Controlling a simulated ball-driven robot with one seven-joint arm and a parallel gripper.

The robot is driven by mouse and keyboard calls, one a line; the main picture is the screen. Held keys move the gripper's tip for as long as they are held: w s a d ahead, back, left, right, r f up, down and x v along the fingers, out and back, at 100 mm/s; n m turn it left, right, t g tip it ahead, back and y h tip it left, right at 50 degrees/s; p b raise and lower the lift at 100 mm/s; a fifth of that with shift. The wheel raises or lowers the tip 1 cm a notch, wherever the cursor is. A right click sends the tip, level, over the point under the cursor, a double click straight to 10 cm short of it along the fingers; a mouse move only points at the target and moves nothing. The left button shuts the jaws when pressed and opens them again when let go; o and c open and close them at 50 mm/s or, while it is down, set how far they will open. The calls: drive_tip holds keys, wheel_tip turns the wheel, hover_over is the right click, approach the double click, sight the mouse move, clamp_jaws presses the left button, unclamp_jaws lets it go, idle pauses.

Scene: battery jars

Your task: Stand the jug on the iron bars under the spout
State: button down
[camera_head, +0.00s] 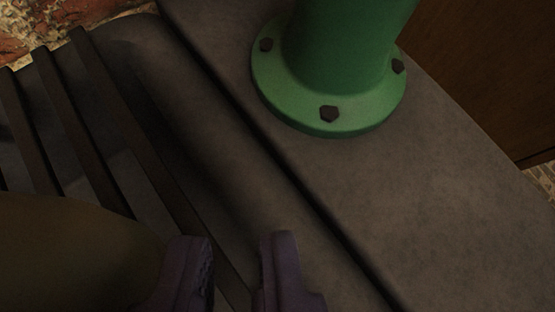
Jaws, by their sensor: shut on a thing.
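The jug (65,255) is a dull olive-brown rounded body at the lower left, cut off by the picture's edges. My gripper (234,240) shows as two dark purple fingers at the bottom edge, with the left finger beside the jug's right side. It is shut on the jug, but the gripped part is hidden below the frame. The dark iron bars (120,117) run slantwise at the left, above and beside the jug in the picture. Whether the jug's base touches the bars is hidden. The spout is not in view.
A green round column with a bolted flange (330,127) stands on a grey stone slab (455,195) at the upper right. A rounded stone rim (200,125) runs between slab and bars. A brown wooden panel (490,70) is at the right, and brickwork (25,35) at the upper left.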

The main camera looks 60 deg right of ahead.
drive_tip(key=shift+w+d+f+b, duration=0.1)
drive_tip(key=shift+d+f+b, duration=0.05)
drive_tip(key=shift+f+b, duration=0.15)
drive_tip(key=shift+d+f, duration=0.1)
drive_tip(key=shift+f, duration=0.05)
drive_tip(key=c, duration=1.1)
unclamp_jaws()
